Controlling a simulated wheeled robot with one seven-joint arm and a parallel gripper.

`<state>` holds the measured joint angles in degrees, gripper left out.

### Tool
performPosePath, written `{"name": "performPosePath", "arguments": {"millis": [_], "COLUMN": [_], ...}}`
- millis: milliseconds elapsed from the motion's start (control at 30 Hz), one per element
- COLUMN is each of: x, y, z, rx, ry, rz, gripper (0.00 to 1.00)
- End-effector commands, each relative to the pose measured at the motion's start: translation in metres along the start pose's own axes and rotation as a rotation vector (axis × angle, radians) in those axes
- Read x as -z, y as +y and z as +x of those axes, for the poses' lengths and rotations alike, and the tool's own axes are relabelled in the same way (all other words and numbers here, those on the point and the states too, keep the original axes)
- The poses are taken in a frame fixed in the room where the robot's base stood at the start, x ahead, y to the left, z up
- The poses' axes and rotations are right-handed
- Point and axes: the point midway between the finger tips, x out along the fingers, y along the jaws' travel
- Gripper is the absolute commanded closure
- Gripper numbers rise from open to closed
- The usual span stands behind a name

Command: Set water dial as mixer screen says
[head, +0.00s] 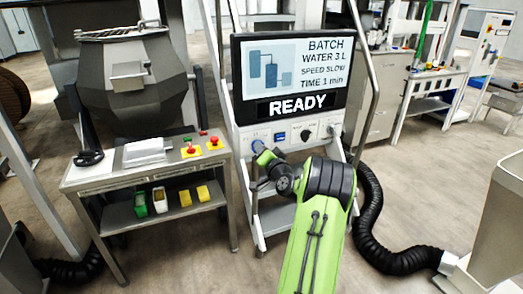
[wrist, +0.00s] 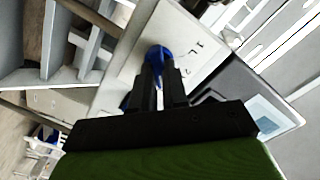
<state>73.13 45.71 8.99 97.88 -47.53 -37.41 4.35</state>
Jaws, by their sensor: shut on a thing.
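The mixer screen (head: 293,76) in the head view reads BATCH, WATER 3 L, SPEED SLOW, TIME 1 min, READY. Below it is a white control panel (head: 290,135) with a blue water dial (head: 258,147) at its left end, partly hidden by my gripper (head: 262,158). In the wrist view my gripper (wrist: 160,75) is shut on the blue dial (wrist: 158,52), with the fingers on either side of it. The dial's setting cannot be read.
Right of the water dial sit a blue switch (head: 280,136) and a black knob (head: 306,134). A black hose (head: 375,225) lies at right.

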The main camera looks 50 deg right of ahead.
Motion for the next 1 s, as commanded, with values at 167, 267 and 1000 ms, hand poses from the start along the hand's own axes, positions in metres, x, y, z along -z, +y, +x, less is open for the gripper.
{"name": "performPosePath", "arguments": {"millis": [167,267,1000], "x": [0.0,0.0,-0.001], "y": [0.0,0.0,0.004], "z": [0.0,0.0,-0.106], "rx": [0.0,0.0,-0.006], "ry": [0.001,0.001,0.005], "rz": [0.002,0.002,0.005], "gripper": [0.79,0.63,0.61]}}
